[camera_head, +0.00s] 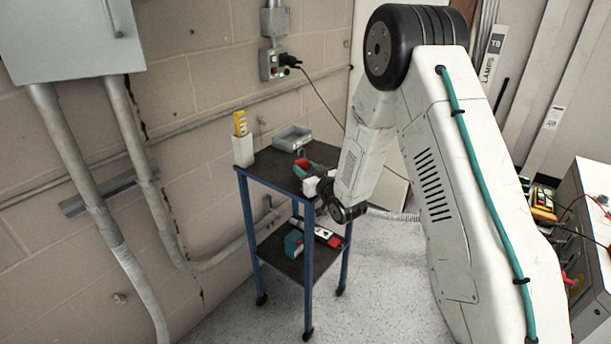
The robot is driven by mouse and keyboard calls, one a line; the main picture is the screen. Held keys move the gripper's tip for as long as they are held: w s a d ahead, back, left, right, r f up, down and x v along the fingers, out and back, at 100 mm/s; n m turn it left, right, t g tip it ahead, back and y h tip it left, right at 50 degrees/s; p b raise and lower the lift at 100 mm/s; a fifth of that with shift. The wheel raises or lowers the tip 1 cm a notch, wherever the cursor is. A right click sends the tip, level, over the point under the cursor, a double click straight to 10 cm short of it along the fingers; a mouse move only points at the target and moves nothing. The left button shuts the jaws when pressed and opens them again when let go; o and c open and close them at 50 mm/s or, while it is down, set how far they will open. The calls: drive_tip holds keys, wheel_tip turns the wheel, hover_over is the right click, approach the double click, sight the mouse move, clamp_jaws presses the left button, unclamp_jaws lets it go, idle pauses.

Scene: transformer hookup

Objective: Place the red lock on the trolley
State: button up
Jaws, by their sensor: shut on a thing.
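The trolley (262,172) is a blue-framed cart with two dark shelves, standing by the block wall. My gripper (308,172) is over the right part of its top shelf, seen small and partly covered by my own arm. It is shut on a small red thing (301,163), which looks like the red lock. I cannot tell whether the red thing touches the shelf.
On the top shelf, a white holder with a yellow device (240,123) stands at the left corner and a grey tray (291,138) lies at the back. The lower shelf holds a teal box (293,243) and a white-and-red item (328,238). The top's front left is bare.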

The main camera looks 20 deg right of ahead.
drive_tip(key=shift+f, duration=1.05)
drive_tip(key=o, duration=1.1)
drive_tip(key=shift+f, duration=0.15)
drive_tip(key=shift+a, duration=0.1)
